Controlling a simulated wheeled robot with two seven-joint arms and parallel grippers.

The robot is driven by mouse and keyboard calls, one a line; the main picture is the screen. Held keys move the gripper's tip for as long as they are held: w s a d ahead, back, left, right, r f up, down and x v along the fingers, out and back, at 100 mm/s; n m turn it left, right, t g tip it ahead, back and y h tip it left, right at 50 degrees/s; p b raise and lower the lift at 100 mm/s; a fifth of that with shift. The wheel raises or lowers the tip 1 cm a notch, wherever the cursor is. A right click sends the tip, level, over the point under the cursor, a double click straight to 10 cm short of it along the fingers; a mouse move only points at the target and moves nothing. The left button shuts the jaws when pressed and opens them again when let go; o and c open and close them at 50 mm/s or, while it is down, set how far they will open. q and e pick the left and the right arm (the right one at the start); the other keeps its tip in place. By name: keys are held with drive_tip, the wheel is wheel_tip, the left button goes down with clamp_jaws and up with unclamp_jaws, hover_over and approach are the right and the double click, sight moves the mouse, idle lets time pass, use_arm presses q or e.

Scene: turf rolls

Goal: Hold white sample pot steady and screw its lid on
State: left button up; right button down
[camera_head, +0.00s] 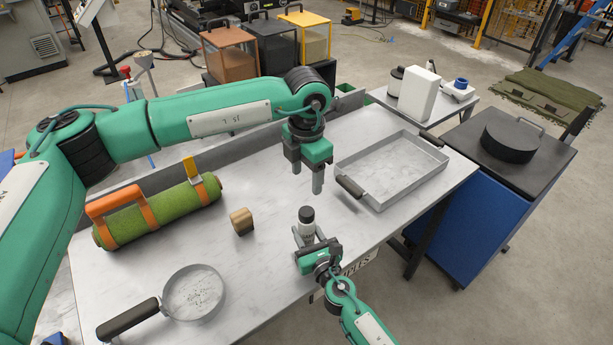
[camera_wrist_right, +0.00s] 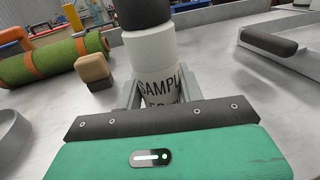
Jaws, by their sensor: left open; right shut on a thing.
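The white sample pot (camera_head: 307,230) stands upright near the front edge of the table, with a black lid (camera_head: 306,214) on top. My right gripper (camera_head: 308,241) is shut around the pot's body from the front. In the right wrist view the pot's label (camera_wrist_right: 160,88) shows between the fingers, and the dark lid (camera_wrist_right: 142,12) is cut off by the top edge. I cannot tell how tightly the lid sits. My left gripper (camera_head: 307,180) is open and empty, pointing down above and just behind the lid, apart from it.
A wooden block (camera_head: 241,221) and a strapped turf roll (camera_head: 150,215) lie to the left. A round sieve (camera_head: 193,293) with a black handle lies front left. A metal tray (camera_head: 395,172) sits behind right of the pot. Bare table surrounds the pot.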

drive_tip(key=c, duration=0.8)
unclamp_jaws()
drive_tip(key=b+v, duration=0.2)
drive_tip(key=v, duration=1.1)
drive_tip(key=shift+s+d, duration=0.15)
drive_tip(key=shift+s, duration=0.2)
